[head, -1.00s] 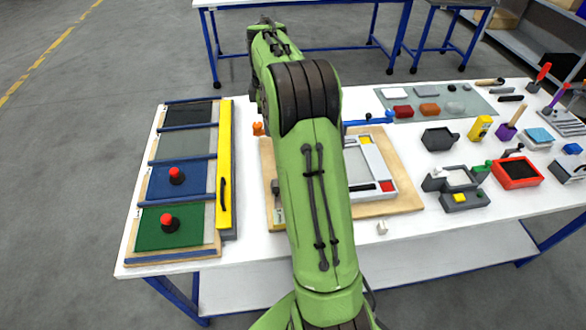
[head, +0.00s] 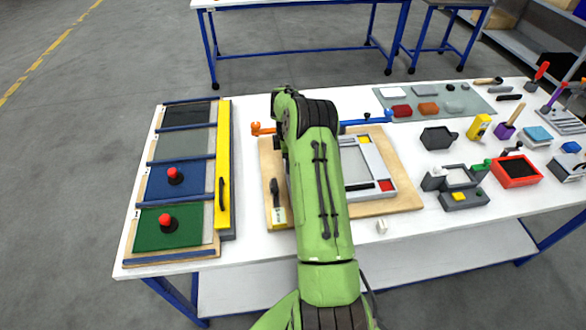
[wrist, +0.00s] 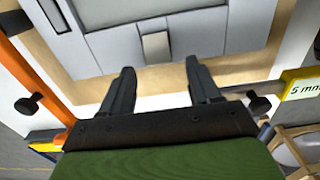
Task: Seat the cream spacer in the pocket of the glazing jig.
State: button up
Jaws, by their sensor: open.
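The glazing jig, a pale frame on a wooden board (head: 408,200), lies mid-table, its left part hidden behind my arm in the head view. In the wrist view its pale rail (wrist: 195,35) crosses ahead of my gripper (wrist: 160,80). My gripper is open and empty, its two fingers apart and pointing at the rail. A small grey-beige block (wrist: 155,47) shows on the rail, beyond and between the fingertips; I cannot tell whether it is the cream spacer or whether it sits in the pocket. My gripper is hidden in the head view.
A small whitish block (head: 382,227) lies on the table in front of the jig. A labelled tool (head: 277,205) lies at the board's left. Orange (head: 262,130) and blue (head: 368,121) handled parts stand behind. A panel rack with a yellow bar (head: 223,170) is at left.

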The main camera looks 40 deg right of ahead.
notch_tip(320, 180, down, 2)
jog(key=shift+f, duration=0.25)
grip_shut()
